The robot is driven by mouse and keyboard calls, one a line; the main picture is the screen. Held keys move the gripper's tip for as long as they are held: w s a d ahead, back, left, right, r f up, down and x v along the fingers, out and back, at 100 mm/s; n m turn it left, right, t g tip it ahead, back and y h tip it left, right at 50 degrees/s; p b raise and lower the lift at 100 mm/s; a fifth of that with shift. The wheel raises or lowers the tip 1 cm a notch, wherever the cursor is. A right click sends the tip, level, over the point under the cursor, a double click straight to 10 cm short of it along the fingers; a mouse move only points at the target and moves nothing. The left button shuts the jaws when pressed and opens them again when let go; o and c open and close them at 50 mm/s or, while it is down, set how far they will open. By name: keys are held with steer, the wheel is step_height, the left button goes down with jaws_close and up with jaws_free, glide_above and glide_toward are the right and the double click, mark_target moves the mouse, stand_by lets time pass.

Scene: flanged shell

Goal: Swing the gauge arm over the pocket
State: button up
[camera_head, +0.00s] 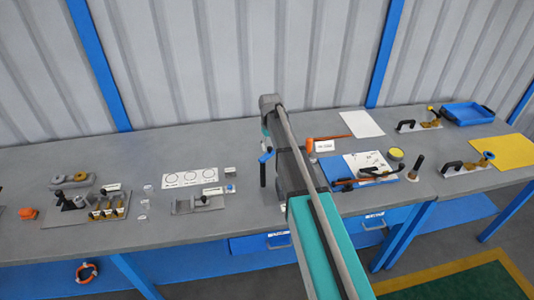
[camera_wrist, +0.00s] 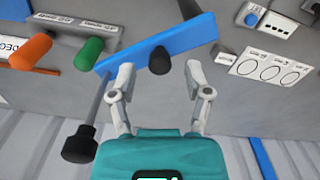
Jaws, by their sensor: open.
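A blue bar (camera_wrist: 190,35), which looks like the gauge arm, crosses the wrist view on a slant, with a dark knob (camera_wrist: 160,61) standing on it. My gripper (camera_wrist: 160,72) is open, with its two fingers apart on either side of the knob. Whether they touch the bar is not clear. In the head view my arm hides the fingers; a small blue piece (camera_head: 266,156) shows above a dark post (camera_head: 263,174) at its left. A black-headed rod (camera_wrist: 80,146) shows left of my gripper in the wrist view. I cannot make out the pocket.
Orange (camera_wrist: 30,51) and green (camera_wrist: 89,53) handles lie left of the bar in the wrist view. A white card with three circles (camera_head: 190,178) lies left of my arm. A blue tray (camera_head: 467,113) stands at the far right. The rear left bench is clear.

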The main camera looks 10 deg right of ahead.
steer(key=shift+f+b, duration=0.8)
steer(key=shift+f, duration=0.25)
